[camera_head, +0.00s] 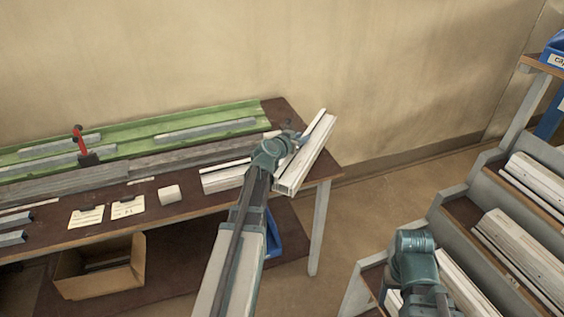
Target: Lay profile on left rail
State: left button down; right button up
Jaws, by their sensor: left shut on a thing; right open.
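My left gripper (288,146) is shut on a white, long profile (308,158). It holds the profile at a slant by the right end of the bench. The profile's hollow near end faces me, and part of its length is hidden by the gripper. Grey rails (95,180) lie lengthwise along the bench, left of the held profile. I cannot tell which one is the left rail. My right gripper (412,265) is open, low at the right beside the stepped rack; its fingertips are hard to make out.
The brown bench (190,200) carries a green tray (225,111) with grey bars, a red-handled clamp (79,140), a white block (169,195) and label cards (128,206). A cardboard box (100,270) sits below. The stepped rack (465,215) holds more white profiles (520,250).

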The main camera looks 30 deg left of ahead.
aim_at(283, 169)
pick_arm(q)
jog(key=shift+f+b, duration=4.6)
jog(key=shift+f, duration=0.25)
jog(key=shift+r, duration=0.15)
jog(key=c, duration=0.7)
grip_release()
jog(key=shift+o, duration=0.2)
jog(key=shift+s, duration=0.15)
jog(key=p+v, duration=0.3)
jog(key=v, duration=0.8)
jog(key=shift+s+r+p, duration=0.15)
jog(key=shift+s+p, duration=0.25)
